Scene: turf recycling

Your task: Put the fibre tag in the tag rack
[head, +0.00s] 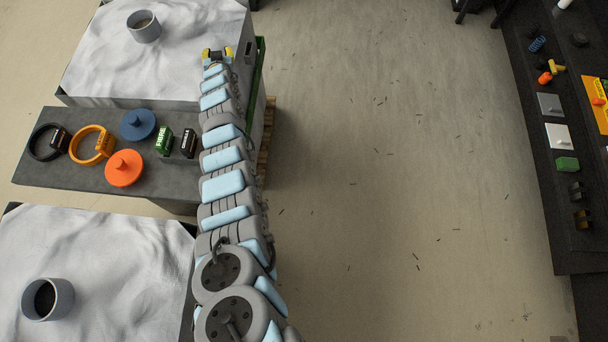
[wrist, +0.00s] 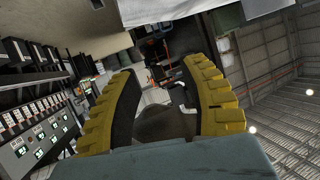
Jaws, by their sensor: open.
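My gripper (head: 217,54) is at the far end of my arm, over the right edge of the far white-covered block. In the wrist view my gripper (wrist: 160,68) has its yellow fingers apart with nothing held between them. A green labelled block (head: 164,140) and a black labelled block (head: 188,143) stand side by side on the dark grey table, left of my arm. They look like tags, but I cannot read their labels or tell which is the fibre tag. I cannot make out the tag rack for certain. My gripper is well beyond these blocks and apart from them.
The dark table (head: 60,183) also holds a black ring (head: 36,155), an orange ring (head: 77,152), a blue disc (head: 138,124) and an orange disc (head: 124,168). Grey cups stand on both white-covered blocks. A dark shelf (head: 540,95) with small items is at right.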

